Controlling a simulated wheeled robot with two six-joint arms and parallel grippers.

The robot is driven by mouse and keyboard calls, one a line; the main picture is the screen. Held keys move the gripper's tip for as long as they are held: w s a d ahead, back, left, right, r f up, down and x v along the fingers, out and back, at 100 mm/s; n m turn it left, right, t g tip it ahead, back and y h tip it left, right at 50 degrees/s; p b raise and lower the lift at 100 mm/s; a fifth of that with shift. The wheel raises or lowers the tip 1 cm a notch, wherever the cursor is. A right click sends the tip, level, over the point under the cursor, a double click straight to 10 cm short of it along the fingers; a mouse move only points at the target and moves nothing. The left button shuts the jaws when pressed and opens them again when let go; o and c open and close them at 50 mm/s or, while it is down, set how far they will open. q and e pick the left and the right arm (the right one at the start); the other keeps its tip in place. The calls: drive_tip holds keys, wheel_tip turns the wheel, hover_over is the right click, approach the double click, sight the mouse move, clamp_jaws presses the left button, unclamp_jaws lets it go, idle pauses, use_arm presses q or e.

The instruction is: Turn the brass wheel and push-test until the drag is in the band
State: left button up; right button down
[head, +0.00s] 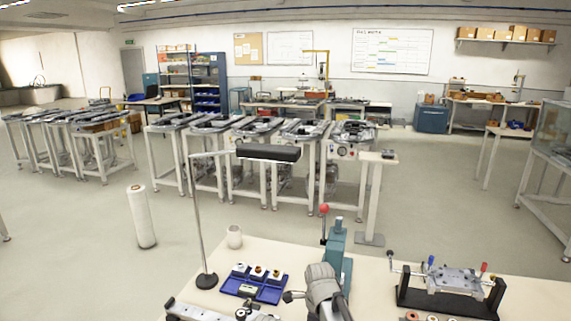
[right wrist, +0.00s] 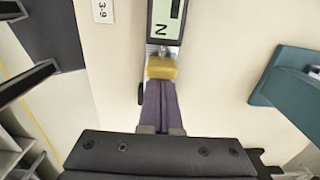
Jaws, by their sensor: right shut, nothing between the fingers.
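In the right wrist view my right gripper (right wrist: 162,84) is shut and empty, its purplish fingers together and pointing up the picture. A brass-yellow block-like part (right wrist: 162,68) lies right at the fingertips; I cannot tell whether they touch or whether it is the brass wheel seen edge-on. Just beyond it is a gauge with a display (right wrist: 166,22) marked N; its figures are cut off. A label reading 3-9 (right wrist: 103,10) lies to its left. In the head view a grey arm of mine reaches over the bench's front, its fingers not clear. My left gripper does not show.
The teal press's side is close at right in the wrist view.

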drive_tip(key=shift+w+a, duration=0.25)
drive_tip(key=shift+a, duration=0.45)
drive_tip(key=shift+w+a, duration=0.1)
drive_tip(key=shift+a, duration=0.25)
drive_tip(key=shift+w+a, duration=0.2)
drive_tip(key=shift+a, duration=0.5)
drive_tip(key=shift+w+a, duration=0.15)
drive_tip(key=shift+a, duration=0.6)
drive_tip(key=shift+s+d+r+p, duration=0.15)
drive_tip(key=shift+d+r+p, duration=0.3)
drive_tip(key=shift+d, duration=0.1)
drive_tip(key=shift+s+d+r+p, duration=0.15)
drive_tip(key=shift+d+r+p, duration=0.25)
drive_tip(key=shift+d, duration=0.1)
drive_tip(key=shift+s+d+r, duration=0.1)
drive_tip(key=shift+d+r, duration=0.05)
drive_tip(key=shift+d, duration=0.35)
